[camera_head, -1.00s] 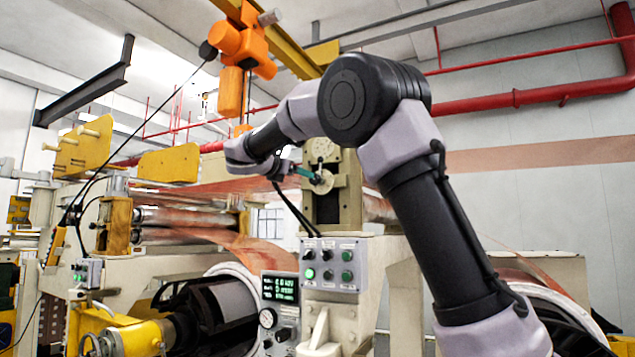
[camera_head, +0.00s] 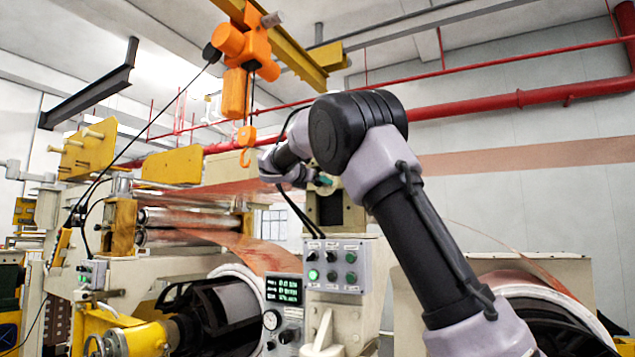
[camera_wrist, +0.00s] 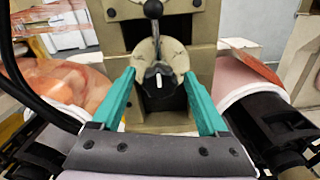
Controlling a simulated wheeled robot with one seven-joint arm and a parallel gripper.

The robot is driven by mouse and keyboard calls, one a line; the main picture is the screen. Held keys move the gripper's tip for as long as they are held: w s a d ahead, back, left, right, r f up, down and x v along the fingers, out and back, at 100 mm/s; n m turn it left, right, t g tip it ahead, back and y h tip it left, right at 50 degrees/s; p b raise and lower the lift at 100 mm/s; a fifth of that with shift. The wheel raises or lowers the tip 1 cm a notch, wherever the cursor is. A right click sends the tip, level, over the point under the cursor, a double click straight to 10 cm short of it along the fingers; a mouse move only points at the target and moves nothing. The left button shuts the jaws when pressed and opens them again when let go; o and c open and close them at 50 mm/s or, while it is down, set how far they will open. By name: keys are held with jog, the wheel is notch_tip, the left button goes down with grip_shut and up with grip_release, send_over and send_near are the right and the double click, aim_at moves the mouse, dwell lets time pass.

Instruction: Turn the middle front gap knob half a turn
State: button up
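The knob (camera_wrist: 158,82) is black with a short, nearly upright white mark. It sits on a worn cream round plate on a beige block in the wrist view. My gripper (camera_wrist: 160,75) is open, one teal finger on each side of the knob and plate, with a visible gap between each finger and the knob. In the head view my gripper (camera_head: 322,181) is at the beige block (camera_head: 353,215); my arm hides most of the plate and the knob. Which of the front knobs this is I cannot tell.
A dark lever with a ball end (camera_wrist: 153,9) stands just above the knob. Below the block is a grey control panel (camera_head: 335,265) with several buttons and switches. An orange hoist (camera_head: 243,50) hangs above left, its hook (camera_head: 245,157) near my wrist. Copper foil (camera_head: 255,250) runs at left.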

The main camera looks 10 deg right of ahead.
grip_shut()
jog(key=shift+m, duration=0.4)
